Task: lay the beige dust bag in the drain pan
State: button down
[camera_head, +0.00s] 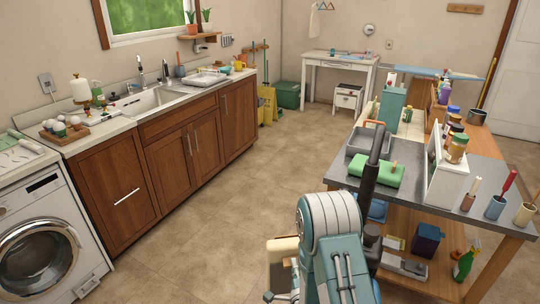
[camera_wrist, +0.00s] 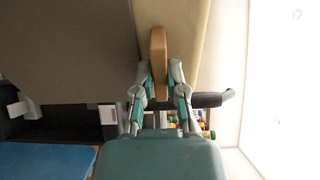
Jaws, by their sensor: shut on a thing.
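My gripper (camera_wrist: 159,76) is shut on the narrow tan-brown edge of the beige dust bag (camera_wrist: 185,35), whose pale side fills the upper middle of the wrist view. In the head view a beige block-like part of the bag (camera_head: 283,249) shows left of my arm, low in the picture; the fingers there are mostly hidden. A grey open tray with low walls, apparently the drain pan (camera_head: 356,147), stands on the grey-topped workbench behind a green case. The bag is apart from it, left of the bench and nearer the camera.
The green case (camera_head: 377,173) sits on the workbench (camera_head: 420,187) in front of the pan. A white rack (camera_head: 446,180), bottles and brushes stand to its right. Items fill the lower shelf. A washing machine (camera_head: 45,245) and cabinets line the left; the tiled floor (camera_head: 250,165) between is clear.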

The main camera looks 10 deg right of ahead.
aim_at(369, 147)
jog(key=i+j+u, duration=0.35)
jog(key=i+j, duration=0.15)
jog(key=i+j+u, duration=0.35)
jog(key=i, duration=0.25)
jog(key=i+j+z, duration=0.15)
jog(key=i, duration=0.25)
jog(key=i+z, duration=0.15)
jog(key=i, duration=0.25)
jog(key=i+j+z, duration=0.1)
jog(key=i, duration=0.3)
jog(key=i+z, duration=0.2)
jog(key=z, duration=0.25)
jog(key=i+z, duration=0.25)
jog(key=z, duration=0.2)
jog(key=i+j+z, duration=0.15)
jog(key=z, duration=0.3)
jog(key=i+j+z, duration=0.15)
jog(key=z, duration=0.3)
jog(key=i+j+z, duration=0.15)
jog(key=j+z, duration=0.5)
jog(key=z, duration=0.25)
jog(key=i+j, duration=0.05)
